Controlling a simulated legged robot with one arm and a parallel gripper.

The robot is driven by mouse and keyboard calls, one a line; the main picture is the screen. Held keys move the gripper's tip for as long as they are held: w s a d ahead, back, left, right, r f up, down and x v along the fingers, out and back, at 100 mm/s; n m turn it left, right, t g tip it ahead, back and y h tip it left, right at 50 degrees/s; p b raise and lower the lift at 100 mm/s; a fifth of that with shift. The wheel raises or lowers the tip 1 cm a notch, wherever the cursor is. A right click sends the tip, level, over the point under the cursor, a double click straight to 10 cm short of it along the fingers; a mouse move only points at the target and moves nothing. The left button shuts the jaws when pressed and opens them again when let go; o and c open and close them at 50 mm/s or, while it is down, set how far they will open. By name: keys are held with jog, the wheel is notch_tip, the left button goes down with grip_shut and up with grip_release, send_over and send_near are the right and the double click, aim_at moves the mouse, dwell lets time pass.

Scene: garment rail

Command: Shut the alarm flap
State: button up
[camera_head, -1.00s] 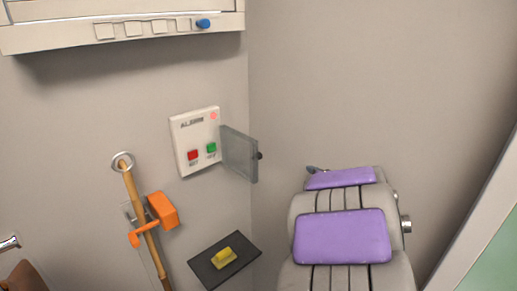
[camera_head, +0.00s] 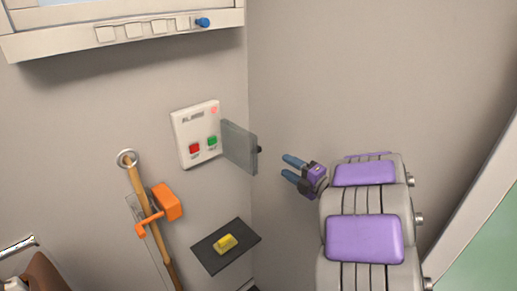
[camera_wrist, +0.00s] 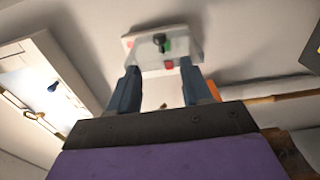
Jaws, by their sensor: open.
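The white alarm panel (camera_head: 196,134) is on the wall, with a red button (camera_head: 194,148), a green button (camera_head: 212,141) and a small red light. Its clear grey flap (camera_head: 239,147) is hinged at the panel's right side and stands open, swung out to the right. A dark knob (camera_head: 259,149) is on the flap's outer edge. My gripper (camera_head: 289,168) is right of the flap, apart from the knob, with its blue fingers open, empty and pointing left. In the wrist view the panel (camera_wrist: 185,54) and dark knob (camera_wrist: 159,40) show beyond the fingertips (camera_wrist: 160,75).
An orange holder (camera_head: 166,202) grips a wooden stick (camera_head: 150,222) on the wall, lower left. A dark shelf (camera_head: 212,262) with a yellow block (camera_head: 225,243) is below the panel. A white unit (camera_head: 70,38) with square buttons and a blue knob (camera_head: 203,22) hangs upper left.

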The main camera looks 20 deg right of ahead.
jog(key=p, duration=0.2)
send_near(243, 145)
jog(key=w, duration=0.4)
jog(key=w+d+f, duration=0.1)
jog(key=w, duration=0.2)
jog(key=shift+f, duration=0.1)
jog(key=shift+s, duration=0.1)
grip_shut()
jog(key=shift+f, duration=0.1)
